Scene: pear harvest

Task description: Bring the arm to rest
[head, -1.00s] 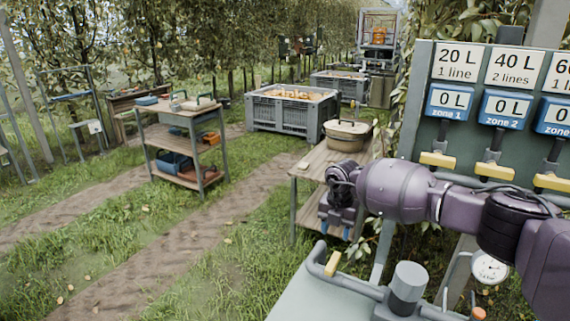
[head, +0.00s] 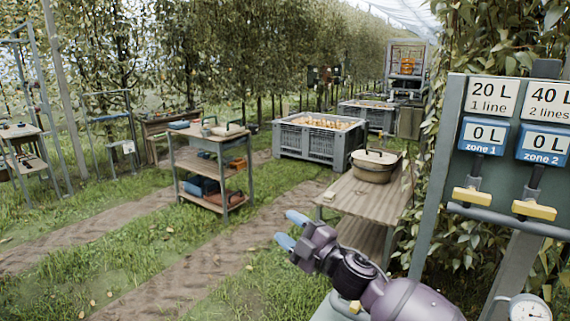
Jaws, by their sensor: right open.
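My right gripper (head: 288,231) is in the lower middle of the head view, at the end of my purple right arm (head: 405,300). Its two blue fingertips are apart and nothing is between them. It is held in the air over the grass and dirt track, left of the wooden table (head: 358,202), and touches nothing that I can see. My left gripper is not in the view.
The valve panel (head: 515,180) with yellow handles is at the right. A work cart (head: 213,165) and a grey crate of fruit (head: 308,145) stand farther back.

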